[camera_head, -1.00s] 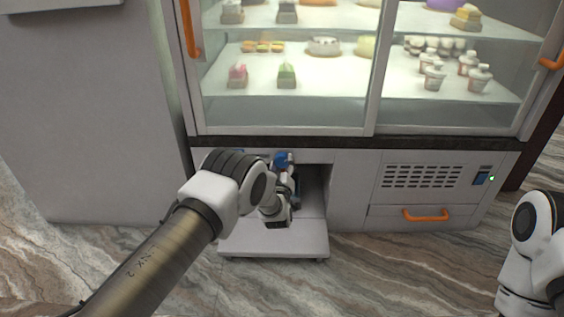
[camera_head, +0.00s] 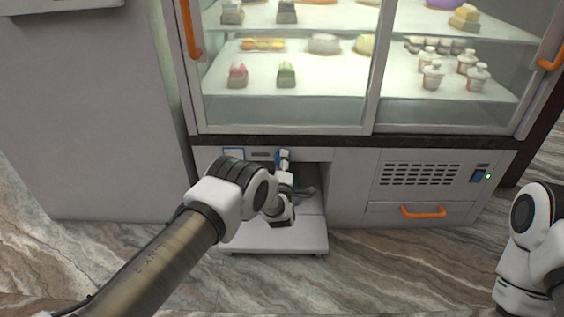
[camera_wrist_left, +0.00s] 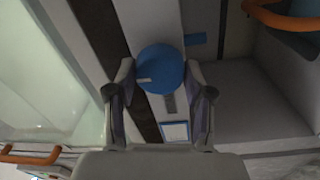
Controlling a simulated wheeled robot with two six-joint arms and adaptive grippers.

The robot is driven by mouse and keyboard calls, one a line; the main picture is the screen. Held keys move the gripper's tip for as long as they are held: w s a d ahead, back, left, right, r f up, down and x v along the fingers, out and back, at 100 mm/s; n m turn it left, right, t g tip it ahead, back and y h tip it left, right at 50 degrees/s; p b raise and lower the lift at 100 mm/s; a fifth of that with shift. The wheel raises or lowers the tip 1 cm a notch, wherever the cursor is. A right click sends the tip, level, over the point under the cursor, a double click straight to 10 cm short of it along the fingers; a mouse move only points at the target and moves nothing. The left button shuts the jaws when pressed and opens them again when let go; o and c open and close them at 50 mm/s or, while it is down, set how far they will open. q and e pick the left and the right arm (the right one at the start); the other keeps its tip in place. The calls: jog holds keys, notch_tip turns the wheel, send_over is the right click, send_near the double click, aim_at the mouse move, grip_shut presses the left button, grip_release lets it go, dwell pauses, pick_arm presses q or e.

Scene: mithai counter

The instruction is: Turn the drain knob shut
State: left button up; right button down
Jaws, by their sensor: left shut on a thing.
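The round blue drain knob (camera_wrist_left: 160,69) has a pale mark on its face and sits on the cabinet's lower front in the left wrist view. My left gripper (camera_wrist_left: 160,80) has one finger on each side of it and is shut on it. In the head view my left gripper (camera_head: 284,168) reaches the panel at the top of the open lower bay. Only a little of the blue knob shows there, the rest covered by my gripper. My right arm shows at the right edge, its gripper out of view.
The glass display case (camera_head: 290,115) with sweets rises above the bay. A low pull-out base (camera_head: 300,240) stands out below it. A vented panel (camera_head: 420,177) and an orange-handled drawer (camera_head: 424,212) are to the right. An orange-rimmed thing (camera_wrist_left: 280,20) shows at the wrist view's top right.

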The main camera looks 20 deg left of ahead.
pick_arm(q)
jog(key=shift+n, duration=0.4)
jog(key=o, duration=1.2)
jog(key=shift+c, duration=0.2)
jog(key=v, duration=1.2)
jog(key=shift+a, duration=0.1)
